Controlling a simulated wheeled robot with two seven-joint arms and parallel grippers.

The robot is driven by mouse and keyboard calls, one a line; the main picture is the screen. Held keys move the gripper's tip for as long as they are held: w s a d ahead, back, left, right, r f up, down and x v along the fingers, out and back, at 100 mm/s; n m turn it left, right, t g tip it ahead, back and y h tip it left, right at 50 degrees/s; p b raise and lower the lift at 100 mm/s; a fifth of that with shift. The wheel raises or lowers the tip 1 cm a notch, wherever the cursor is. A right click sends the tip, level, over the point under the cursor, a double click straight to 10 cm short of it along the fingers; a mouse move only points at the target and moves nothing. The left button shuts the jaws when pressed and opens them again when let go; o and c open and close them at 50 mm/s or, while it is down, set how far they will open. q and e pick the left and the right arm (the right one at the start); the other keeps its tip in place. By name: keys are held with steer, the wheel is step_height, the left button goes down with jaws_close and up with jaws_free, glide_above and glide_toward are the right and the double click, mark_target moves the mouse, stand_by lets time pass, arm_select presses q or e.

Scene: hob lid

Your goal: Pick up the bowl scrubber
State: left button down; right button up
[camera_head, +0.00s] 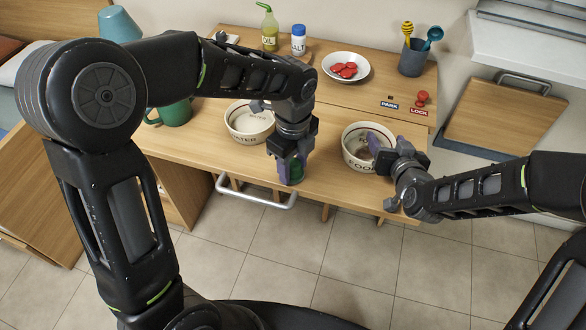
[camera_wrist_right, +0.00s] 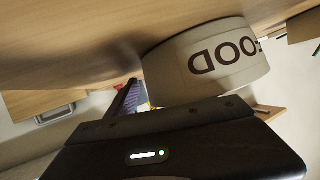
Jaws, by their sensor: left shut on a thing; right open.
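My left gripper (camera_head: 290,170) points down at the front edge of the wooden counter, in front of the WATER bowl. It is shut on a dark green thing (camera_head: 297,171), mostly hidden between the fingers; I cannot tell for sure that it is the bowl scrubber. My right gripper (camera_head: 382,156) is open at the right side of the white FOOD bowl (camera_head: 355,160); one purple finger overlaps the bowl's inside. In the right wrist view the FOOD bowl (camera_wrist_right: 205,65) is close to the gripper, with a purple finger beside it; contact is unclear.
The white WATER bowl (camera_head: 247,127) stands behind my left gripper. A green mug (camera_head: 176,113) is at left. A plate of red pieces (camera_head: 346,68), an oil bottle (camera_head: 268,28), a salt bottle (camera_head: 298,40) and a utensil cup (camera_head: 413,57) stand behind. A white rail (camera_head: 256,198) fronts the counter.

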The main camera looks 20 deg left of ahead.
mark_target(293, 163)
arm_select(q)
steer(key=shift+r, duration=5.05)
steer(key=shift+r, duration=0.15)
step_height(293, 163, down, 6)
steer(key=shift+f, duration=0.2)
steer(key=shift+f, duration=1.85)
steer(key=shift+f, duration=0.1)
